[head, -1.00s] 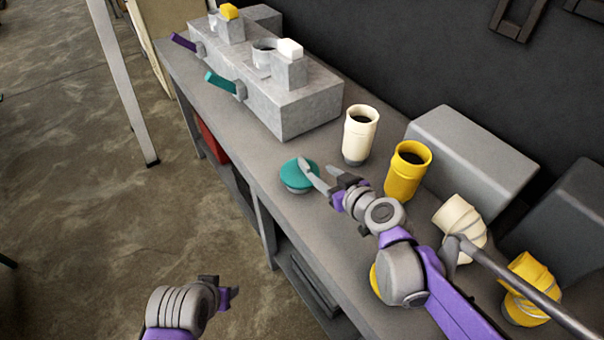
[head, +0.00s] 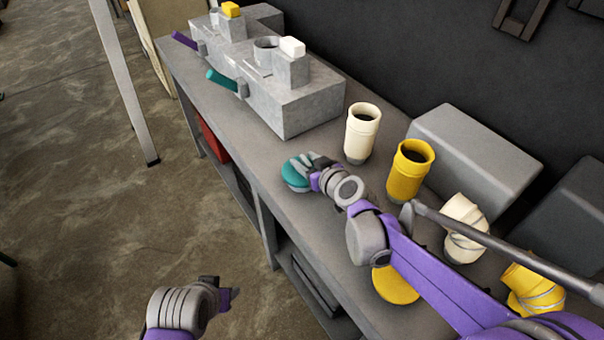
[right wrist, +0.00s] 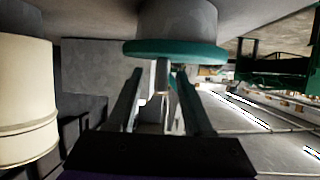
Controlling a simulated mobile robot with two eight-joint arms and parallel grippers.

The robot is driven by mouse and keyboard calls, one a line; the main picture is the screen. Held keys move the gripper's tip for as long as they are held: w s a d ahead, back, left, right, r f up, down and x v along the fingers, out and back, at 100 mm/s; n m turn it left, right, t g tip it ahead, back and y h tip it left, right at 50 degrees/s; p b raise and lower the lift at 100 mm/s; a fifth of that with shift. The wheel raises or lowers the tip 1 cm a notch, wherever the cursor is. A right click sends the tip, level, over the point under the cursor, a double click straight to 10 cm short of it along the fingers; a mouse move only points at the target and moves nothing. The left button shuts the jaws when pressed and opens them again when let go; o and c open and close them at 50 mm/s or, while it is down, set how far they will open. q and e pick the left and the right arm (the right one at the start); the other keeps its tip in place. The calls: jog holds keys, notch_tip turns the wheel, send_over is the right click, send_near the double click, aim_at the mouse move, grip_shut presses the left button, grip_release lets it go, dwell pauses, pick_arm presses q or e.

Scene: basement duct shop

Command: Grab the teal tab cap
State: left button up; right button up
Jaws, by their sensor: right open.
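The teal tab cap (head: 293,174) is a round teal disc on a grey base near the front edge of the bench. In the right wrist view the teal disc (right wrist: 175,51) is at the top centre, under a grey cylinder. My right gripper (head: 314,162) is at the cap and partly covers it in the head view. In the right wrist view its two fingers (right wrist: 160,88) are apart, with a narrow grey piece between them beside the disc. Contact cannot be told. My left gripper (head: 228,290) is off the bench at the lower left, its jaw opening unclear.
A cream tube (head: 361,136) and a yellow tube (head: 408,172) stand behind the cap. A grey block fixture (head: 300,112) with a teal lever (head: 222,80) is farther along. A yellow disc (head: 395,286) lies below my right arm. Cream (head: 464,230) and yellow elbows (head: 530,290) are at right.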

grip_shut()
dwell(0.3)
